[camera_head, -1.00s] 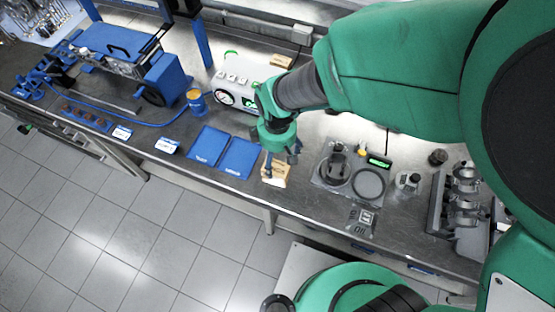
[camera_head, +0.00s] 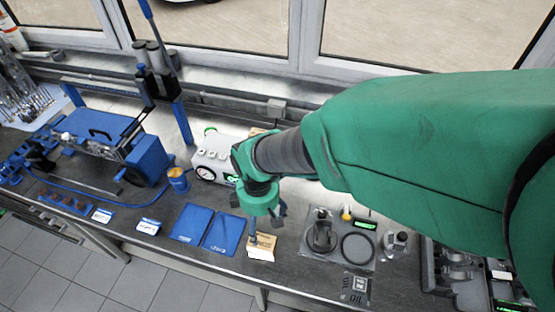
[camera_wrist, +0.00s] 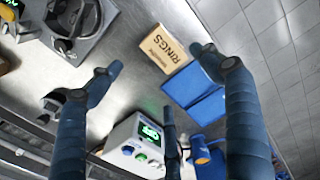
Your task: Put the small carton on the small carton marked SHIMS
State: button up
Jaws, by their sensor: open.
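A small tan carton (camera_head: 262,246) stands near the front edge of the bench. In the wrist view its top reads RINGS (camera_wrist: 162,48). My gripper (camera_head: 267,222) is open and empty, just above and behind this carton in the head view. In the wrist view my spread fingers (camera_wrist: 160,75) do not enclose the carton, which lies beyond them. A second tan carton (camera_head: 257,131) shows at the back of the bench, mostly hidden by my arm. Its marking cannot be read, and I see no SHIMS label.
A mat with a ring (camera_head: 358,249) and other parts lies to the right. A blue can (camera_head: 178,179) stands left of the device.

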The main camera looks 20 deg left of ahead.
dwell(0.4)
jog(key=w+d+r+m+t+y, duration=0.1)
jog(key=w+d+r+m, duration=0.25)
jog(key=d+r, duration=0.5)
jog(key=w+d+r+m+t, duration=0.15)
jog(key=d+r+m, duration=0.25)
jog(key=d+r, duration=0.4)
jog(key=s+d+r+m+t, duration=0.1)
jog(key=s+d+r+m, duration=0.2)
jog(key=d, duration=0.3)
jog(key=s+d+r+m+t, duration=0.1)
jog(key=s+d+r+m, duration=0.1)
jog(key=d, duration=0.5)
jog(key=s+d+r+m+t+h, duration=0.1)
jog(key=s+d+r+m, duration=0.2)
jog(key=d+r+m, duration=0.2)
jog(key=shift+s+d, duration=0.3)
jog(key=shift+d, duration=0.95)
jog(key=shift+m, duration=0.25)
notch_tip(320, 180, down, 6)
jog(key=b, duration=0.6)
